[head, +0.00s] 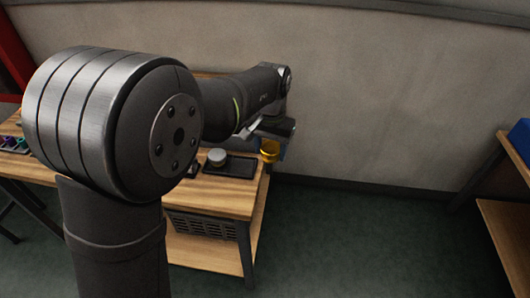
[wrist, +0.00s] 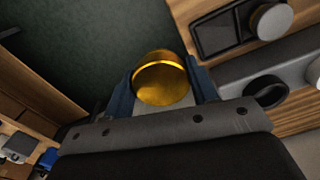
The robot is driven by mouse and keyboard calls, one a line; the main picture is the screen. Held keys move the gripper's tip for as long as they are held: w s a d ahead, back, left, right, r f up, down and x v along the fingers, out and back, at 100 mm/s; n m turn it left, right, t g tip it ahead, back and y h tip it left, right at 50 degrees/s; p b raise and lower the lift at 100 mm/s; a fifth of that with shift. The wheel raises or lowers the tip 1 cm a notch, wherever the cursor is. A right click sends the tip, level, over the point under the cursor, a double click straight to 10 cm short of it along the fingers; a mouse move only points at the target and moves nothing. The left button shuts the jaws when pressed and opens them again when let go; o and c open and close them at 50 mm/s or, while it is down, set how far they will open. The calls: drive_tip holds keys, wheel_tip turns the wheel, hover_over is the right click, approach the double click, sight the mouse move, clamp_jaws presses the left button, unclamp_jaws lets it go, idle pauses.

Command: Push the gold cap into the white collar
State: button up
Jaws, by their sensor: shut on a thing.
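The gold cap (wrist: 160,80) is between the two blue fingers of my gripper (wrist: 162,84) in the wrist view; the gripper is shut on it. In the head view the gold cap (head: 268,152) hangs below my gripper, by the right end of the wooden table. A pale round piece (wrist: 314,72), perhaps the white collar, is cut off at the right edge of the wrist view. It sits on a grey bar, beside a black ring (wrist: 265,91). I cannot make out the collar in the head view; my arm hides part of the table.
A dark tray (head: 240,168) with a light grey round knob (head: 217,157) lies on the wooden table (head: 228,197). Several coloured pieces (head: 14,143) stand at the far left. Another wooden bench with a blue bin (head: 521,138) stands at right. Open floor lies between.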

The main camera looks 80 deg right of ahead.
drive_tip(key=w+d+r, duration=0.3)
drive_tip(key=w+d, duration=0.5)
drive_tip(key=w, duration=0.5)
drive_tip(key=w+d+r, duration=0.2)
drive_tip(key=w+d, duration=0.7)
drive_tip(key=w, duration=0.4)
drive_tip(key=shift+n, duration=0.3)
drive_tip(key=shift+a+f, duration=0.15)
drive_tip(key=shift+f, duration=1.15)
drive_tip(key=shift+a+f, duration=0.1)
drive_tip(key=shift+f, duration=1.15)
drive_tip(key=shift+a+f, duration=0.1)
drive_tip(key=shift+f, duration=1.5)
